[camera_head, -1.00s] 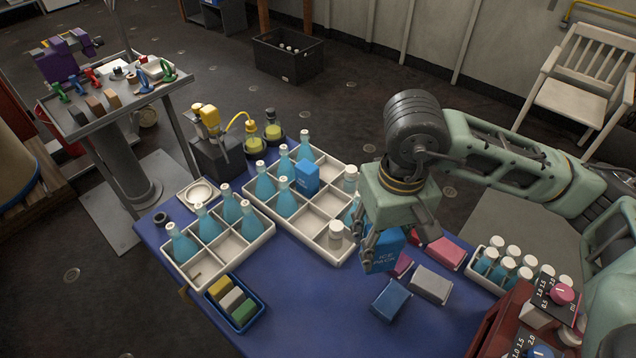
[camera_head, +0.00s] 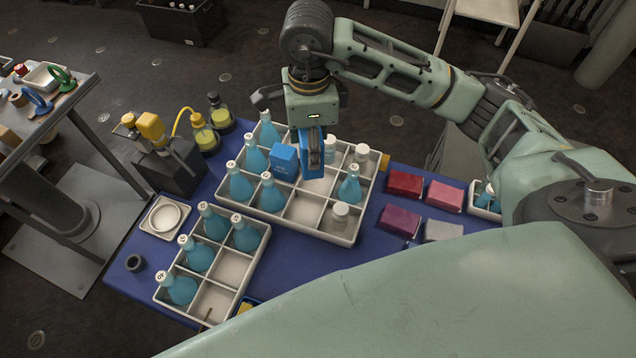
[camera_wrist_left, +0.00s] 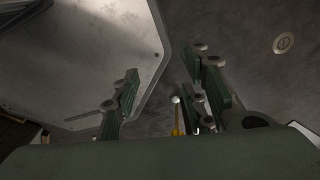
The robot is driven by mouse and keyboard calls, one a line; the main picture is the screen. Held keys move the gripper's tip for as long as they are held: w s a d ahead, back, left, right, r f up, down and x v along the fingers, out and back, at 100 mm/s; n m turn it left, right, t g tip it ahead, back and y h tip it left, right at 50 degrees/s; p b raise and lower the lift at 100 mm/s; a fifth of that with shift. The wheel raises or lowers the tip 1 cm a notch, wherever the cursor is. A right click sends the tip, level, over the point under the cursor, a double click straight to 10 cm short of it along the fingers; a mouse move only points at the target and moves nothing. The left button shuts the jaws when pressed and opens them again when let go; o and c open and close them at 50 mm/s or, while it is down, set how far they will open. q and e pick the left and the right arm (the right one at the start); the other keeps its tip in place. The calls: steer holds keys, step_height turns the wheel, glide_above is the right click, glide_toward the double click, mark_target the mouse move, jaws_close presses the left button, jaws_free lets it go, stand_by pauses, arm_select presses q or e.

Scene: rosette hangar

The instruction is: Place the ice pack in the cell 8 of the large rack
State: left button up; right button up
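The large rack (camera_head: 350,238) is a white divided tray on the blue table. It holds blue flasks, white-capped jars and a blue box (camera_head: 285,161), and some near cells are empty. My right gripper (camera_head: 311,140) is over the rack's far middle part, pointing down. It is shut on the blue ice pack (camera_head: 314,160), which shows nearly edge-on just right of the blue box. I cannot tell whether the pack's bottom is inside a cell. My left gripper (camera_wrist_left: 165,98) shows in the left wrist view with its fingers apart, empty, above the grey floor.
A smaller white rack (camera_head: 238,290) with blue flasks stands at near left. Red (camera_head: 405,184), pink (camera_head: 444,196), purple (camera_head: 399,221) and grey packs lie right of the large rack. A yellow-topped device (camera_head: 152,130) stands behind. My green body part covers the near table.

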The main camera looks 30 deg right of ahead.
steer(key=w+d+f+m, duration=0.1)
steer(key=f+m, duration=0.4)
steer(key=m, duration=0.3)
steer(key=w+d+f+m+p, duration=0.1)
steer(key=w+f+m, duration=0.1)
steer(key=f+m, duration=0.3)
steer(key=w+d+f+m+p, duration=0.1)
steer(key=f+m, duration=0.4)
steer(key=m, duration=0.5)
steer(key=shift+w+d+m, duration=0.15)
steer(key=shift+d+m, duration=0.15)
steer(key=shift+m, duration=0.1)
steer(key=shift+f, duration=0.35)
arm_select(q)
steer(key=shift+w+a+r, duration=0.25)
steer(key=shift+w+r, duration=0.05)
steer(key=shift+r, duration=0.3)
steer(key=shift+w+a+r, duration=0.2)
steer(key=shift+w+r, duration=0.05)
steer(key=shift+r, duration=0.3)
arm_select(e)
steer(key=shift+w, duration=0.1)
steer(key=shift+f, duration=0.1)
steer(key=shift+f, duration=0.15)
arm_select(q)
steer(key=shift+f, duration=0.1)
arm_select(e)
steer(key=o, duration=1.2)
